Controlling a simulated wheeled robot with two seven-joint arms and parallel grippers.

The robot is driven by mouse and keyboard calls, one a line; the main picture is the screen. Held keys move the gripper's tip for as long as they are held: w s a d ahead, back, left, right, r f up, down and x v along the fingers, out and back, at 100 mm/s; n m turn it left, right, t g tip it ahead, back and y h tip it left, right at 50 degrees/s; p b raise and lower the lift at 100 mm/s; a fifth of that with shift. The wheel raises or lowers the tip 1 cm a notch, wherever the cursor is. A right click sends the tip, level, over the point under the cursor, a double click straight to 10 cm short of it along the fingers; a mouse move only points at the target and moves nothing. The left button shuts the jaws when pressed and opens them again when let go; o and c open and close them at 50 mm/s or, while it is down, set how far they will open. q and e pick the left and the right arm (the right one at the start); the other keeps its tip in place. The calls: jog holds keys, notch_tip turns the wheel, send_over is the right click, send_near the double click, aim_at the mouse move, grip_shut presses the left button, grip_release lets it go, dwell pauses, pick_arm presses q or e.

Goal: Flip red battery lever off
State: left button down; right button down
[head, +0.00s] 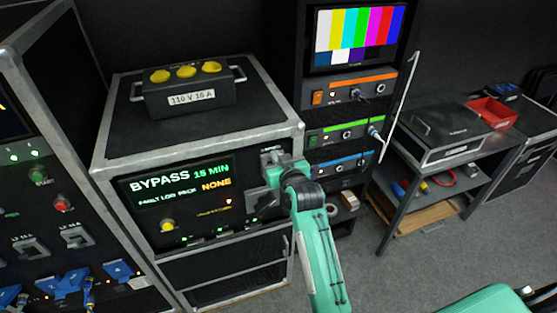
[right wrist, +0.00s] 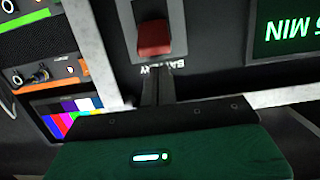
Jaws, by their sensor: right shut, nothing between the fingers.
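The red battery lever (right wrist: 153,38) sits on a light grey plate (right wrist: 127,15) in the right wrist view, which shows the panel upside down. In the head view my right gripper (head: 268,170) is at the upper right of the bypass panel and hides the lever. Whether the fingertips touch the panel is unclear. My left gripper is not in view.
The bypass display (head: 180,182) is left of my right gripper. A black 110 V box (head: 188,98) with yellow sockets stands on the cabinet. A rack (head: 345,133) with plugged cables stands close on the right. Grey floor (head: 400,270) is open at lower right.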

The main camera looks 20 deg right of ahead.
jog(key=shift+s+f+p, duration=0.3)
jog(key=shift+s+f, duration=0.4)
jog(key=shift+f, duration=0.2)
